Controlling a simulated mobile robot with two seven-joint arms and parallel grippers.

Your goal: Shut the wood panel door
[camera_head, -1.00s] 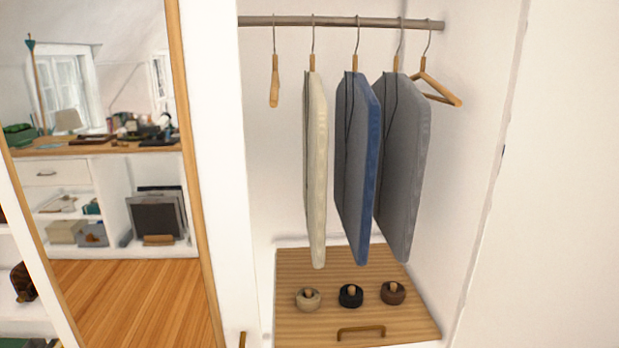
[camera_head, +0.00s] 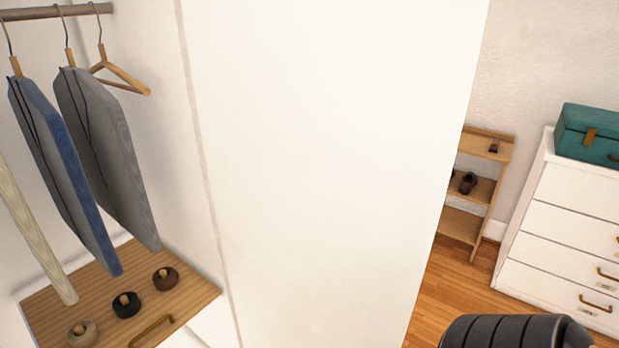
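A large plain white panel (camera_head: 330,150) fills the middle of the head view. It stands to the right of an open closet, and a thin seam (camera_head: 195,110) runs down between it and the closet wall. It looks like the wood panel door standing open, but no handle shows on this face and I cannot be certain. Its free edge is on the right, with the room's floor beyond. Neither of my grippers is in view.
The closet holds a blue garment (camera_head: 65,170), a grey garment (camera_head: 110,150) and an empty hanger (camera_head: 122,77) above a wooden drawer top (camera_head: 75,295). Beyond the panel are a shoe shelf (camera_head: 480,190), a white dresser (camera_head: 565,225) and wooden flooring (camera_head: 450,290).

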